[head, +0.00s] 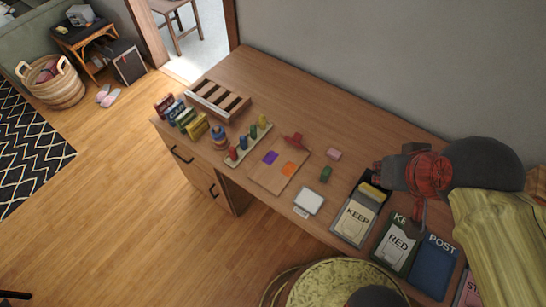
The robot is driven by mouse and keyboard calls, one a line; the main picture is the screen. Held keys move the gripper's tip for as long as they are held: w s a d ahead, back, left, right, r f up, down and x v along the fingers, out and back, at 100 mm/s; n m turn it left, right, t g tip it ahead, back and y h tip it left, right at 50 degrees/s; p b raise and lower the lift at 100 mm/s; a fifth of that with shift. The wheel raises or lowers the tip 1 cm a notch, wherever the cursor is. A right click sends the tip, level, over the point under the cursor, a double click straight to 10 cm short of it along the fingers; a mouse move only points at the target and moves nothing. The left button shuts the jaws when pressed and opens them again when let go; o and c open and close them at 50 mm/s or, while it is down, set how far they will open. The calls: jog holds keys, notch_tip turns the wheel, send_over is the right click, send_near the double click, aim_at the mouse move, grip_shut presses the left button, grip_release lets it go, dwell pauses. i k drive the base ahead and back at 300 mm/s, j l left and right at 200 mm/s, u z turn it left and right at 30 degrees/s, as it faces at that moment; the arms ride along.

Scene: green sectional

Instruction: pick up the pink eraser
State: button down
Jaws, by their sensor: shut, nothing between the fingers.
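The pink eraser (334,154) is a small pale pink block lying on the wooden desk, right of the middle of the head view. It lies just beyond a small green block (326,174).
A board with purple and orange patches (263,179) and a red piece (295,140) lie left of the eraser. A white square (309,201) is nearer the front edge.

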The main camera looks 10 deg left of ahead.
aim_at(332, 152)
jog(key=i+j+z, duration=0.2)
jog(key=j+z, duration=0.15)
jog(key=j, duration=0.25)
jog(key=i+j+z, duration=0.15)
jog(key=j+z, duration=0.15)
jog(key=j, duration=0.35)
jog(key=j+z, duration=0.35)
jog(key=j, duration=0.3)
